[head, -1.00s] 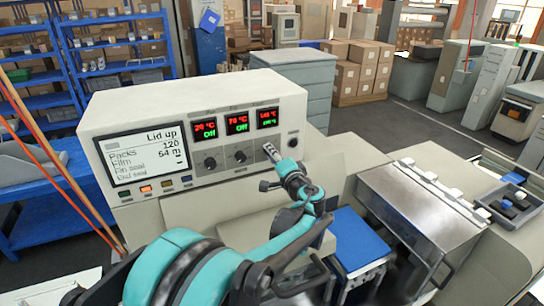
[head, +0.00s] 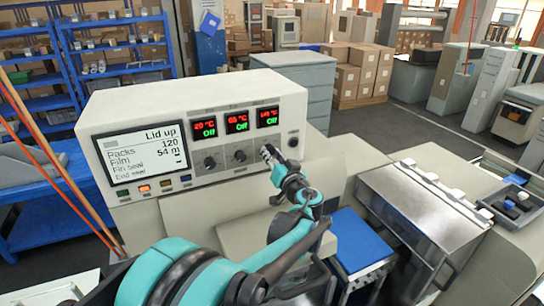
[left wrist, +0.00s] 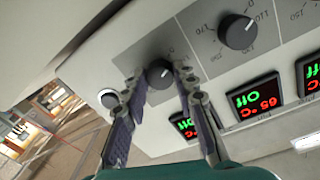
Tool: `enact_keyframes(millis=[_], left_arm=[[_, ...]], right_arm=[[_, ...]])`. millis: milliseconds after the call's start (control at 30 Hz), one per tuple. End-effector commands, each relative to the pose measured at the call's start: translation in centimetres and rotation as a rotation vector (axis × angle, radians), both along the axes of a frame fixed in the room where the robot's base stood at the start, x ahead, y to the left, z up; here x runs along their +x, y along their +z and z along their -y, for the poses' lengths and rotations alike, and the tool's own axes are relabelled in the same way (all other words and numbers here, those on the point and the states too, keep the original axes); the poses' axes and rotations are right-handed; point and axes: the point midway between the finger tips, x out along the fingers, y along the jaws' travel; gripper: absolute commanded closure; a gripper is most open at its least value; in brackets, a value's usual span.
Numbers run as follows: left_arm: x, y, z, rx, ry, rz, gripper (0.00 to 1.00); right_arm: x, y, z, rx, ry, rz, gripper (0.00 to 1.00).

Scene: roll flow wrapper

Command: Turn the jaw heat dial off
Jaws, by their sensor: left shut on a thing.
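The jaw heat dial (left wrist: 158,73) is the black knob at the right end of the panel's dial row. In the head view my gripper hides it. My left gripper (head: 268,153) reaches the panel there. In the left wrist view its two fingers (left wrist: 159,82) lie on either side of the dial, shut on it. The display above that dial (head: 268,117) shows a red temperature and green "Off". The middle display (head: 237,123) and left display (head: 204,129) also read "Off". My right gripper is not in view.
Two more dials, the left (head: 210,162) and the middle (head: 240,157), sit close by on the panel. A round button (head: 293,142) is just right of the gripper. The screen (head: 143,157) reads "Lid up". A clear-sided metal cover (head: 425,215) stands at the right.

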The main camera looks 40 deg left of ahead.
Motion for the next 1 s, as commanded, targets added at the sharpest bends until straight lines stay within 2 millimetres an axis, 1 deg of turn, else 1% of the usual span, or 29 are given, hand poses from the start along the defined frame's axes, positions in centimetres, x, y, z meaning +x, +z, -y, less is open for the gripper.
enact_keyframes(millis=[33, 300, 867, 900, 933, 967, 1000], left_arm=[[-0.08, -0.24, 0.02, -0.016, 0.001, 0.023, 1.0], [-0.08, -0.24, 0.04, -0.062, 0.001, 0.113, 1.0], [-0.08, -0.25, 0.05, -0.076, 0.001, 0.138, 1.0], [-0.08, -0.25, 0.05, -0.076, 0.001, 0.138, 0.65], [-0.08, -0.25, 0.05, -0.076, 0.001, 0.138, 0.57], [-0.07, -0.23, 0.05, -0.075, 0.001, 0.137, 0.51], [-0.06, -0.21, 0.05, -0.074, 0.001, 0.137, 0.51]], right_arm=[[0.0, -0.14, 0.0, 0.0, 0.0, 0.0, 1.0], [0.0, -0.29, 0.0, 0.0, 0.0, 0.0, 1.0], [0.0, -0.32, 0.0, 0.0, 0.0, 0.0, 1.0], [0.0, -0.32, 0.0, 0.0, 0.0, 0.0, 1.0], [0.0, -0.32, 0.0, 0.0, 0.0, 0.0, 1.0], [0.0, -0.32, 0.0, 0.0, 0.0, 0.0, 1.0], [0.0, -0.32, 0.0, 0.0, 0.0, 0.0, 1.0]])
